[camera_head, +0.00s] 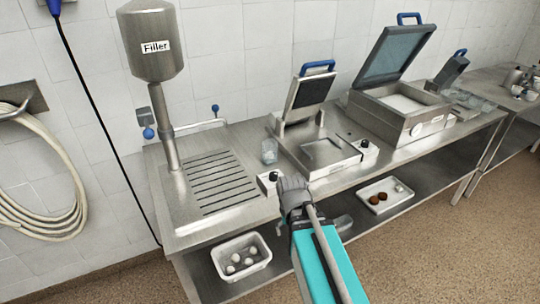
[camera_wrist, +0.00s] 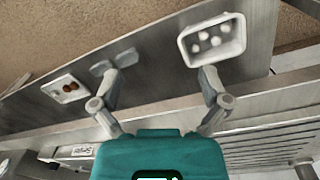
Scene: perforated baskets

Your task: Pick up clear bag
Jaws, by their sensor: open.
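A small clear bag-like item (camera_head: 269,150) stands upright on the steel counter, just left of the small press machine, in the head view. I cannot make out its details, and I cannot pick it out in the wrist view. My gripper (camera_head: 309,223) is at the counter's front edge, in front of and apart from that item. In the wrist view my gripper (camera_wrist: 157,70) has its two fingers spread wide with nothing between them.
A filler (camera_head: 152,45) and a slotted drain stand left. A larger open-lidded machine (camera_head: 400,100) is right, with clear items (camera_head: 486,104) beyond it. Below, a basket (camera_head: 218,262) holds white balls; a tray (camera_head: 366,201) holds brown and white ones.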

